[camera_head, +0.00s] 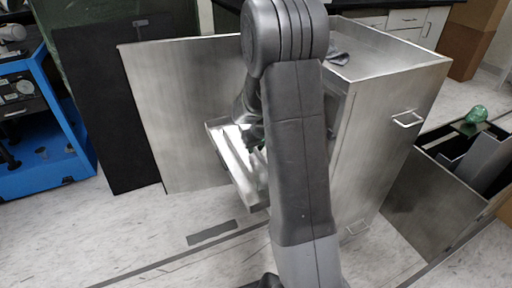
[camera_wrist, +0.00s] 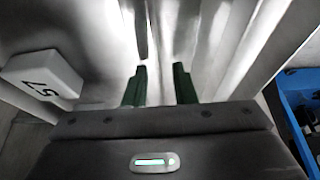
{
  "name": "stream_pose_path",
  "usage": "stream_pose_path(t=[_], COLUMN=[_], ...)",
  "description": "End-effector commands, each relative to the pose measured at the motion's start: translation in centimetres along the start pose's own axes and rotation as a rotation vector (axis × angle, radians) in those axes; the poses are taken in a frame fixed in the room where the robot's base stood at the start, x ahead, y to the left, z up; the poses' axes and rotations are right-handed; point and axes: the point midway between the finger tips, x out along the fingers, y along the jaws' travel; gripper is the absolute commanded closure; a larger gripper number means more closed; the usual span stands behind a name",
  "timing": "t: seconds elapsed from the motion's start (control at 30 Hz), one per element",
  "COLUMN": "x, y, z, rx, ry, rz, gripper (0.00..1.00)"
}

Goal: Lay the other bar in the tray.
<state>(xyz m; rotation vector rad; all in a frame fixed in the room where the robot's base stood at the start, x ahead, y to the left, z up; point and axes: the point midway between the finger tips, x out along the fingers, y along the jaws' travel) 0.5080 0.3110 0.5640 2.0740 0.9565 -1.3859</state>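In the head view, a bright metal tray (camera_head: 252,200) sticks out of the front of a metal cabinet (camera_head: 385,125). My gripper (camera_head: 252,140) is over the tray, mostly hidden behind my arm. In the wrist view, my gripper (camera_wrist: 160,85) has its two dark green fingers apart, with only pale metal visible between them. Long pale metal edges run away beyond the fingers. I cannot tell which of them is a bar and which is the tray. A white block (camera_wrist: 42,78) with a dark figure on it is at the left of the wrist view.
The cabinet's door (camera_head: 185,110) stands open to the left, beside a dark panel (camera_head: 105,105). A blue equipment unit (camera_head: 75,165) is at far left. An open metal bin (camera_head: 425,210) with a green round object (camera_head: 476,114) above it is at right.

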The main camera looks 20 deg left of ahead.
Motion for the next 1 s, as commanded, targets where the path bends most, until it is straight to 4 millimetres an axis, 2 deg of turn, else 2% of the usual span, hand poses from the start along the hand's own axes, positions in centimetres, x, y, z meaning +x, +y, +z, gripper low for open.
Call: stream_pose_path(t=[0.17,0.4,0.6,0.8,1.0], x=[-2.0,-7.4,-10.8,-12.2,-12.3], y=[0.0,0.0,0.0,0.0,0.0], z=[-0.3,-0.3,-0.2,-0.1,-0.1], rx=[0.0,0.0,0.001,0.001,0.0], ry=[0.003,0.003,0.003,0.001,0.0], rz=[0.001,0.001,0.001,0.0,0.0], gripper=[0.76,0.76,0.76,0.76,0.76])
